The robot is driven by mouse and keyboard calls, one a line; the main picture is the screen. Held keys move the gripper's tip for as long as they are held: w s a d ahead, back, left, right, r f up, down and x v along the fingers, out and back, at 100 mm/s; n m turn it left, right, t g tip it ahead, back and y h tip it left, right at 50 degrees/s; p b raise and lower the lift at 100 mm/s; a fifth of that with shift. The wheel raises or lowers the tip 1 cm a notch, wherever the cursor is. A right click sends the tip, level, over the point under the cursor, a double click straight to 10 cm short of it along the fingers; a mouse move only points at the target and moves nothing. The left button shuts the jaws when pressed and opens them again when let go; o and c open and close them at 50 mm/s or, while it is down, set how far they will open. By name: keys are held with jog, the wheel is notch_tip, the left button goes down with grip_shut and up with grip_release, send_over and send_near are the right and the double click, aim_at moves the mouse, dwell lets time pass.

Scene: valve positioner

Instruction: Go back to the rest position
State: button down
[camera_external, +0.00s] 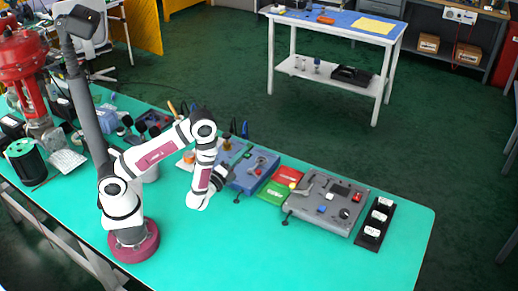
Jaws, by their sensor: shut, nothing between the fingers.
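My gripper (197,201) is at the end of my arm and points down, a little above or near the green table top (255,250). It is shut and empty. It is left of and in front of the blue box (248,181) with a lever on top. My forearm reaches across the picture above the table, and part of the blue box's left side is hidden behind my wrist. The exact gap between fingertips and table cannot be told.
A grey control panel (334,211), red and green blocks (271,194) and a black tray (369,234) stand to the right. A red valve (25,60), a black spool (25,161) and tools crowd the left. The table's front right is clear.

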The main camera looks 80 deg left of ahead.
jog(key=s+a+r+n+g+y, duration=0.4)
jog(key=s+r+g, duration=0.2)
jog(key=r+g, duration=0.1)
jog(key=s+a+r+n+g+y, duration=0.3)
jog(key=s+r+g+y, duration=0.1)
jog(key=s+r+g, duration=0.15)
jog(key=s+r+n+g+h, duration=0.2)
jog(key=s+n+g+h, duration=0.15)
jog(key=s+g, duration=0.5)
jog(key=s+d+f+h, duration=0.5)
jog(key=s+d+h, duration=0.3)
jog(key=s+h, duration=0.15)
jog(key=w+d+f+m+t+h, duration=0.2)
jog(key=d+f+t+h, duration=0.1)
jog(key=d, duration=0.8)
jog(key=t+h, duration=0.1)
jog(key=h, duration=0.1)
jog(key=shift+t+h, duration=0.4)
jog(key=shift+w+d, duration=0.1)
